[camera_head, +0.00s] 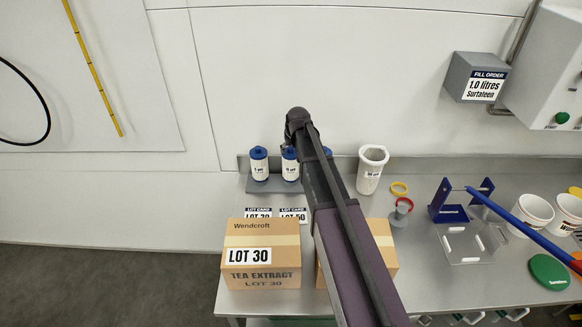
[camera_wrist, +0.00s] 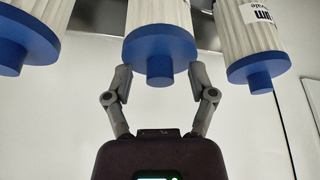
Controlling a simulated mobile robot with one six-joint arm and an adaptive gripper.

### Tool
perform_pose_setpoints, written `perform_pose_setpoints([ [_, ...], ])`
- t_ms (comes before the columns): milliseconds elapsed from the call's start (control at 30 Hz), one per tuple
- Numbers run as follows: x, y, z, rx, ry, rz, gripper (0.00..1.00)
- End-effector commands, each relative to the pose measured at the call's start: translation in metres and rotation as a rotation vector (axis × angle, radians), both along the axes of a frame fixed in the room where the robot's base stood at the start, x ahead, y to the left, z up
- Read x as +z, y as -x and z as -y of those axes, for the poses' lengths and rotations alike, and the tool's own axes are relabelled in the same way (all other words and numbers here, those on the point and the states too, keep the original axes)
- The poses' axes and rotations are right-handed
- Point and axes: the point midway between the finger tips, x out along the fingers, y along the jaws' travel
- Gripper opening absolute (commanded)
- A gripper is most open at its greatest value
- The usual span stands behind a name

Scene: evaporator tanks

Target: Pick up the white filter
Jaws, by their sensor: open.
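Three white pleated filters with blue end caps stand in a row. In the wrist view they appear with their blue caps downward: the left one (camera_wrist: 48,18), the middle one (camera_wrist: 158,14) and the right one (camera_wrist: 265,38). In the head view, two show clearly, a left filter (camera_head: 259,168) and a middle filter (camera_head: 290,165); the third is mostly hidden behind my arm. My gripper (camera_wrist: 160,76) is open, its fingertips on either side of the middle filter's blue knob, with gaps visible. In the head view my gripper is hidden behind my arm.
Lot cards (camera_head: 258,212) lie before the filters on the steel bench (camera_head: 420,235). A box marked LOT 30 (camera_head: 262,270) and another box (camera_head: 382,240) stand in front. A white jug (camera_head: 372,170), coloured rings (camera_head: 398,188) and a blue stand (camera_head: 448,212) are rightward.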

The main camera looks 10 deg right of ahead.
Motion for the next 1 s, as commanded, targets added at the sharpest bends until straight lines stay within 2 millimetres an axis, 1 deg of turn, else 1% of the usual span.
perform_pose_setpoints([
  [300, 0.0001, 0.0, 0.0, 0.0, 0.0, 0.0, 0.73],
  [333, 0.0001, 0.0, 0.0, 0.0, 0.0, 0.0, 0.7],
  [367, 0.0001, 0.0, 0.0, 0.0, 0.0, 0.0, 0.61],
  [400, 0.0001, 0.0, 0.0, 0.0, 0.0, 0.0, 0.49],
  [467, 0.0001, 0.0, 0.0001, 0.0, 0.0, 0.0, 0.31],
  [500, 0.0001, 0.0001, 0.0001, 0.0, 0.0, 0.0, 0.19],
  [567, 0.0, 0.0002, 0.0001, 0.0, 0.0, 0.0, 0.01],
  [600, 0.0, 0.0001, 0.0001, 0.0, 0.0, 0.0, 0.0],
  [1000, 0.0008, -0.0002, 0.0012, -0.001, 0.001, 0.0, 0.0],
])
